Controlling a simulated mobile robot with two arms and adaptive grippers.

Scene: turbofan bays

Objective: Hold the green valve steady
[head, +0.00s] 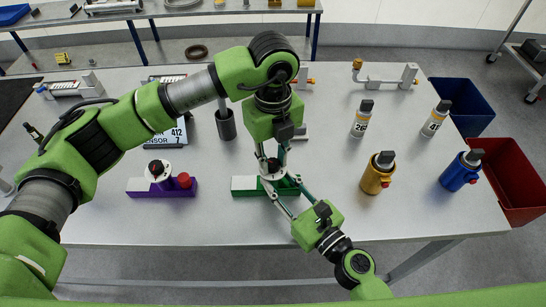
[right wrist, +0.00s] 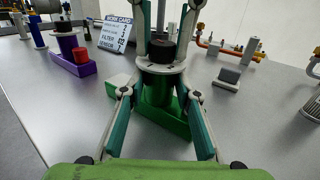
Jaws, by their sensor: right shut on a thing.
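The green valve (head: 245,192) stands on the table's near middle. It has a green base and body, a pale disc and a black knob (right wrist: 162,51) on top. My right gripper (head: 283,186) reaches in from the near right and is shut on the green valve. In the right wrist view its teal-lined fingers lie on both sides of the green body (right wrist: 160,92). My left gripper (head: 271,160) points down over the valve. Its two fingers stand apart on either side of the black knob; whether they touch it is unclear.
A purple valve (head: 163,192) with a red knob stands to the left. A gold bottle (head: 377,173), a blue bottle (head: 460,171) and two white bottles stand right. A work card (head: 165,133) is partly hidden behind my left arm. Blue and red bins (head: 518,178) lie beyond the right edge.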

